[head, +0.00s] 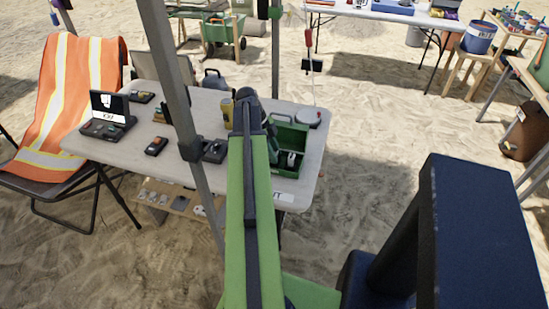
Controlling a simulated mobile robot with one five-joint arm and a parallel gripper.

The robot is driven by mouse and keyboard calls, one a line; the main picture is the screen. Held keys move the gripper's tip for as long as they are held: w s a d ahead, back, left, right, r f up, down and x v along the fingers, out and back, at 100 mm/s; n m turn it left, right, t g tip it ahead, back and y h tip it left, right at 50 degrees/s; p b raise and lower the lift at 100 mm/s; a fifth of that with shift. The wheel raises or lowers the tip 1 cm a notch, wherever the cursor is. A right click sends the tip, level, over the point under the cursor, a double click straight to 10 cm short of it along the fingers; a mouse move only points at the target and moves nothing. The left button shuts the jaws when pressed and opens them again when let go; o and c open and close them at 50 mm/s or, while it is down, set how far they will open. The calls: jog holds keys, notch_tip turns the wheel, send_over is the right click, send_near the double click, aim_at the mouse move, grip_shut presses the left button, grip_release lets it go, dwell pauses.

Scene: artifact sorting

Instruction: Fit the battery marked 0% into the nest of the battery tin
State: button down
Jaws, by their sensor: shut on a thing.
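An open green metal box (300,133), which looks like the battery tin, stands at the right end of the white table with its lid raised at the back. A small pale and dark piece (291,158) shows inside it; I cannot tell what it is. My green arm reaches over the table's front edge. My gripper (272,150) is at the left side of the box, largely hidden by my arm. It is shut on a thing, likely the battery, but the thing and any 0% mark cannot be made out. The nest cannot be made out either.
The white table (225,178) also carries a yellow cup (227,110), a dark device with an orange spot (156,146), a black case (108,110) and a round pale dish (308,118). A grey canopy pole (185,110) stands left of my arm. An orange-draped chair (70,95) is at left.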

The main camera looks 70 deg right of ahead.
jog(key=shift+w+r, duration=0.1)
jog(key=shift+w, duration=0.05)
jog(key=c, duration=1.1)
grip_release()
jog(key=shift+r, duration=0.1)
jog(key=p+v, duration=1.1)
jog(key=shift+w+r, duration=0.2)
jog(key=shift+r, duration=0.15)
